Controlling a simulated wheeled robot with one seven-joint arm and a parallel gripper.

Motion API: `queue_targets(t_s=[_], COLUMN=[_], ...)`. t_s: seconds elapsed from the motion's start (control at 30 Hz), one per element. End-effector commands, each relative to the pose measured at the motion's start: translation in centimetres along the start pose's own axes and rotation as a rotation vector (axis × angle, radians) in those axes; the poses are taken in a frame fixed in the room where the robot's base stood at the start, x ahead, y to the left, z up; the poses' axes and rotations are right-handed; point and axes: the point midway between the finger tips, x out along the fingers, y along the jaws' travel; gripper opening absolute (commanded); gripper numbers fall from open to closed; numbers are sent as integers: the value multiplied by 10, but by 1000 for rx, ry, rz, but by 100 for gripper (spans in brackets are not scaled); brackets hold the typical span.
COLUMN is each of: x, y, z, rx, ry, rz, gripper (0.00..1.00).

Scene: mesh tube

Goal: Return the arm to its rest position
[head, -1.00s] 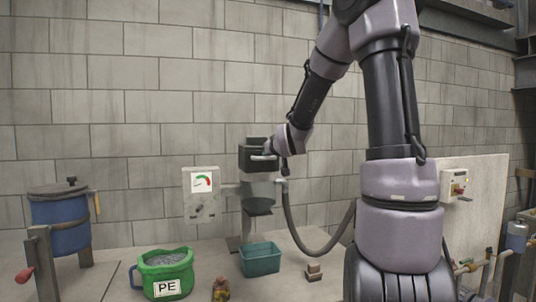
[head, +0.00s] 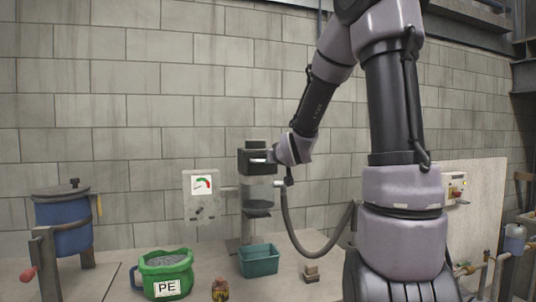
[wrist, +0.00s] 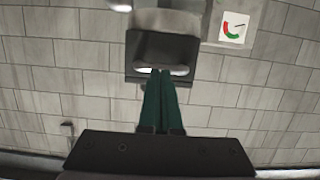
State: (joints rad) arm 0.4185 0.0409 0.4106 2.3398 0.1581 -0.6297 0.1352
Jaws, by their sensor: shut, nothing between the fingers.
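My gripper (wrist: 160,73) shows in the wrist view as two dark green fingers. They lie together with nothing between them. Their tips point at the pale handle or slot (wrist: 178,70) on the black box (wrist: 161,47) and overlap it in the picture. I cannot tell whether they touch it. In the head view my arm reaches down to the left, and its wrist is just right of the black box (head: 257,166) on top of a clear cylinder on a stand. My fingers cannot be made out there.
A gauge panel (head: 201,195) is left of the cylinder. Below are a teal bin (head: 259,262), a green PE bucket (head: 166,272), a small bottle (head: 220,290) and a small block (head: 311,273). A blue drum (head: 65,227) stands left. A grey hose (head: 298,240) hangs right.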

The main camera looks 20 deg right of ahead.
Motion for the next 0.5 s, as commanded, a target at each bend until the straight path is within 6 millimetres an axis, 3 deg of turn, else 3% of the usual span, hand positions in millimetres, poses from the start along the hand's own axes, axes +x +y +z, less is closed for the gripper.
queue_targets(t_s=[0.2, 0.5], x=[-13, -27], y=[0, -2], z=[26, 28], rx=[0, 9], ry=[0, -31], rz=[0, 10], gripper=[0, 0])
